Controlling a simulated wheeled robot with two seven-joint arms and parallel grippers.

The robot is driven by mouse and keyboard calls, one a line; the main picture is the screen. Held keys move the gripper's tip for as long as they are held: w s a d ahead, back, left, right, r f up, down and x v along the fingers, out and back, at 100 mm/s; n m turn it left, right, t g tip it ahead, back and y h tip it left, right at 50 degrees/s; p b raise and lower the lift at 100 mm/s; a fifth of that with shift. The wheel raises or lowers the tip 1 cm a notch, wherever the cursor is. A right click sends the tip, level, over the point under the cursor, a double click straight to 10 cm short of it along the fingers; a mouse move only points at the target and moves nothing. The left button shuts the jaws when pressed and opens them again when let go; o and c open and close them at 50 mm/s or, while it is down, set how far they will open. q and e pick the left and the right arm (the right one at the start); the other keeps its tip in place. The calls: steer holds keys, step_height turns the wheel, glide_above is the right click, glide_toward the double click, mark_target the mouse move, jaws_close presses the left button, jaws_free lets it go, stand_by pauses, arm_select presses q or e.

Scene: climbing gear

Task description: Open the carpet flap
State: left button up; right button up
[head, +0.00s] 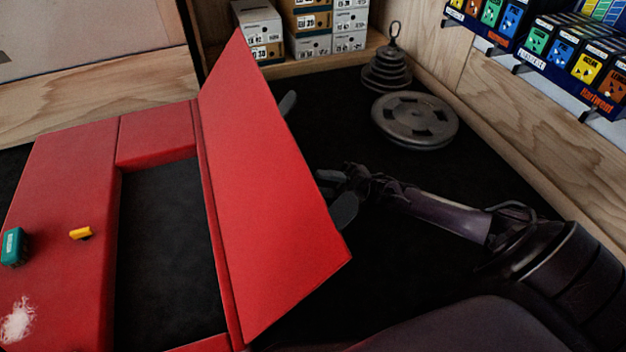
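The red carpet flap (255,190) stands raised and tilted along its hinge line on the red mat (65,200). A dark rectangular opening (165,255) shows to the left of the flap. My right gripper (328,176) is at the right, behind the flap's far side, and partly hidden by it. Its two dark grey fingers show well apart at the flap's edge, with nothing seen between them. I cannot tell whether it touches the flap. My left gripper is not in view.
A teal block (14,246), a small yellow piece (82,233) and a white chalk patch (18,320) are on the mat. Weight plates (415,118) and a plate stack (387,72) stand on black floor at the back. Shoe boxes (258,27) and a wall display (560,55) lie beyond.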

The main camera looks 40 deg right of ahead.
steer(key=v, duration=0.5)
steer(key=shift+f, duration=0.1)
stand_by(0.4)
